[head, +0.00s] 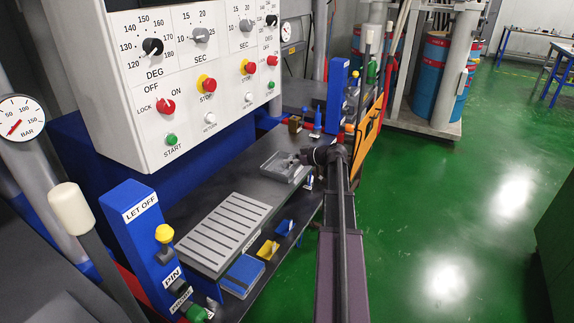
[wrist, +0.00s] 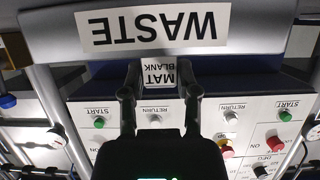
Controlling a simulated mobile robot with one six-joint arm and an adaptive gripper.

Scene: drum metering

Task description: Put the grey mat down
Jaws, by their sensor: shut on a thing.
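My gripper (head: 322,155) is at the end of my arm, over the front edge of the dark bench, just right of a grey tray-like piece (head: 284,168). In the wrist view, which is upside down, my gripper (wrist: 160,76) is shut, with a white face lettered MAT BLANK (wrist: 160,74) between its fingertips. I take this as the grey mat; most of its body is hidden, and I cannot tell whether it touches the bench. A grey edge with a WASTE label (wrist: 153,27) lies close to the fingertips.
A slotted grey plate (head: 229,232) sits on the bench's near part. A blue LET OFF post (head: 141,233) stands at the near left. The control panel (head: 195,75) overhangs behind. Green floor (head: 440,210) is clear to the right.

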